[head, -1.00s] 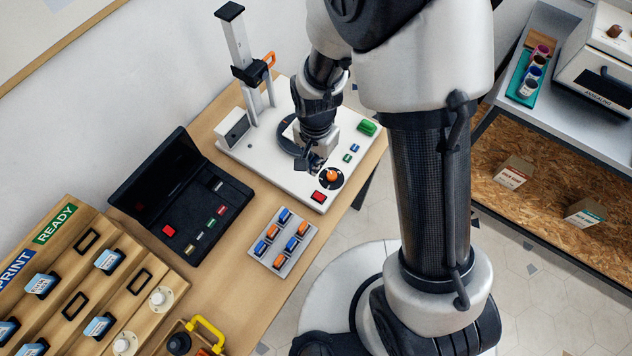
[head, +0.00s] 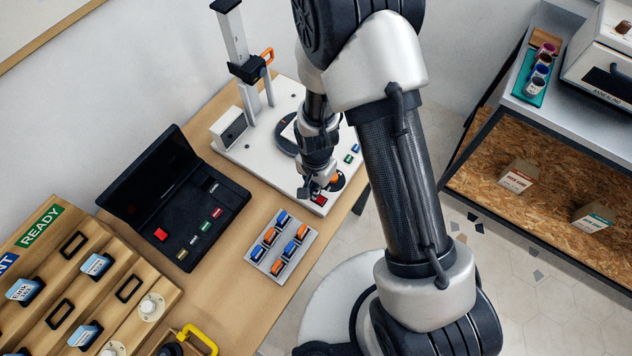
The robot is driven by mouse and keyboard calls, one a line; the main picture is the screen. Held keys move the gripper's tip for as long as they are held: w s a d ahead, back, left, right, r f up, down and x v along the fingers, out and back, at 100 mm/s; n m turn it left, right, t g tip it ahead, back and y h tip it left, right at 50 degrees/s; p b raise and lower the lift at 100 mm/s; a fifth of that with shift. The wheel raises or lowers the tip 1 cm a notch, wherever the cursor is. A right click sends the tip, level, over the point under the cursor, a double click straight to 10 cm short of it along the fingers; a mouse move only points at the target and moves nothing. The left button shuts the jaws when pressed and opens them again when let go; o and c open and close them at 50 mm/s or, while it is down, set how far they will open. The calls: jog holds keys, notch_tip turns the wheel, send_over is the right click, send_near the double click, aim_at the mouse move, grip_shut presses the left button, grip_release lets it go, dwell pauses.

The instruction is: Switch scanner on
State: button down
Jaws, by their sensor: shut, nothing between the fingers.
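The scanner is a white base plate (head: 238,152) with an upright column (head: 232,35), a dark turntable (head: 284,140) and controls at its right end. My gripper (head: 305,195) is shut and empty, pointing down just left of the red switch, partly in front of the dial. I cannot tell whether it touches the plate. My arm hides the plate's back right corner.
An open black case (head: 238,197) lies left of the scanner. A grey tray (head: 252,254) of blue and orange pieces sits in front. A wooden rack (head: 130,262) stands front left. A shelf unit (head: 535,120) with boxes is at right.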

jog(key=shift+f, duration=0.25)
jog(key=shift+a+f+b, duration=0.1)
jog(key=shift+f+b, duration=0.25)
jog(key=shift+f, duration=0.1)
jog(key=shift+r, duration=0.15)
jog(key=shift+s+r, duration=0.1)
jog(key=shift+s+d+r+p, duration=0.25)
jog(key=shift+s+d+p, duration=0.05)
jog(key=shift+d, duration=0.35)
